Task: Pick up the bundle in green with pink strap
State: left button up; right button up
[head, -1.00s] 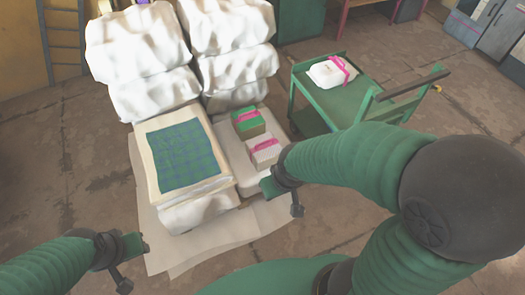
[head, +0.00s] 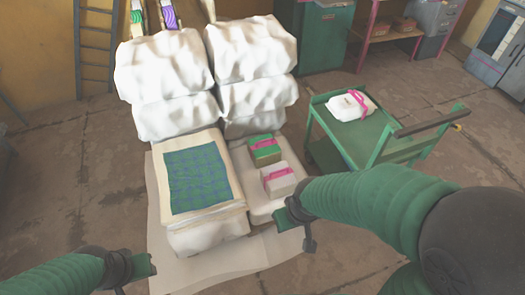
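The green bundle with a pink strap (head: 265,157) sits upright on a low white wrapped stack, at its back part. Its top is green and its sides are tan. A similar bundle with a white top and pink strap (head: 281,184) sits just in front of it. My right gripper (head: 295,229) is in front of the white-topped bundle, apart from both bundles, with its fingers spread and nothing between them. My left gripper (head: 134,278) is at the lower left, far from the bundles, also spread and empty; its lower part is cut off by the frame edge.
A pile with a green-blue checked cloth (head: 196,178) stands left of the bundles. Tall white wrapped sacks (head: 254,58) rise behind them. A green cart (head: 372,137) at right carries a white bundle with a pink strap (head: 351,105). Floor at far left is clear.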

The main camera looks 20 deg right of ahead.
aim_at(264, 150)
jog(key=z, duration=1.4)
jog(key=i+j+z, duration=0.15)
jog(key=i+j, duration=0.15)
jog(key=i, duration=0.25)
jog(key=i+j+z, duration=0.1)
jog(key=i+j, duration=0.25)
jog(key=i, duration=0.2)
